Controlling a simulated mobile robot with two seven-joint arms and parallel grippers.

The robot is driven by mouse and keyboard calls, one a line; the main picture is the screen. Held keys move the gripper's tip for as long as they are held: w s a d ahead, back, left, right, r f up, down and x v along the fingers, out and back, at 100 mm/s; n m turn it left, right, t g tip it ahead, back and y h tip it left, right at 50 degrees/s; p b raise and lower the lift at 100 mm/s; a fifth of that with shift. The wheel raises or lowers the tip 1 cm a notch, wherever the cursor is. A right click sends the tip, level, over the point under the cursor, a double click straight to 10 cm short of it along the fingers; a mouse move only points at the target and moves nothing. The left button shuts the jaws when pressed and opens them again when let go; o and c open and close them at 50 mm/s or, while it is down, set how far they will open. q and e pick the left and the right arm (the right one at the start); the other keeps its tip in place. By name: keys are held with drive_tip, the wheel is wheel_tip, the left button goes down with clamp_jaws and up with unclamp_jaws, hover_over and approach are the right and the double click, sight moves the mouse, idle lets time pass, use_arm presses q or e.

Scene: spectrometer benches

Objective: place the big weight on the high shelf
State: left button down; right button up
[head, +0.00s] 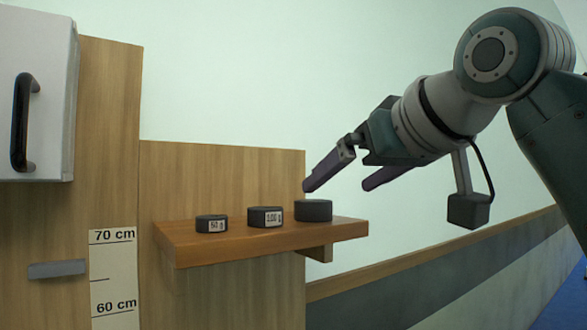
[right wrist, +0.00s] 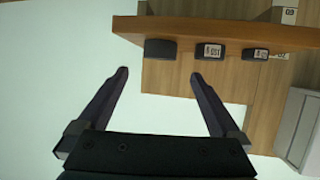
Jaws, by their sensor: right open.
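The big weight (head: 314,211) is the widest of three dark round weights. It stands upright at the right end of a wooden shelf (head: 205,245), and no label shows on it. My right gripper (head: 337,186) is open and empty just above and to the right of it in the head view, with its fingers pointing down-left. The right wrist view appears upside down. There, the big weight (right wrist: 160,50) lies beyond and between the open fingertips (right wrist: 160,73), apart from them. My left gripper is not in view.
A weight labelled 50 g (head: 211,224) and a middle-sized labelled weight (head: 265,217) stand left of the big one. A white cabinet (head: 45,95) with a black handle hangs at upper left. A height scale (head: 114,275) shows 60 and 70 cm, beside a small grey ledge (head: 56,269).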

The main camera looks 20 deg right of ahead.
drive_tip(key=s+f+g+h, duration=0.1)
drive_tip(key=s+f+g, duration=0.1)
drive_tip(key=s+f, duration=0.55)
drive_tip(key=s+f+g, duration=0.3)
drive_tip(key=s+f, duration=0.2)
drive_tip(key=f, duration=0.6)
drive_tip(key=s+f+g, duration=0.2)
drive_tip(key=s+f, duration=0.4)
drive_tip(key=s, duration=0.3)
drive_tip(key=s+f+g+h, duration=0.1)
drive_tip(key=s+f+g, duration=0.1)
drive_tip(key=s+f, duration=0.4)
drive_tip(key=s, duration=0.3)
drive_tip(key=shift+s+d+g, duration=0.3)
drive_tip(key=shift+s+g, duration=0.1)
drive_tip(key=shift+f, duration=0.1)
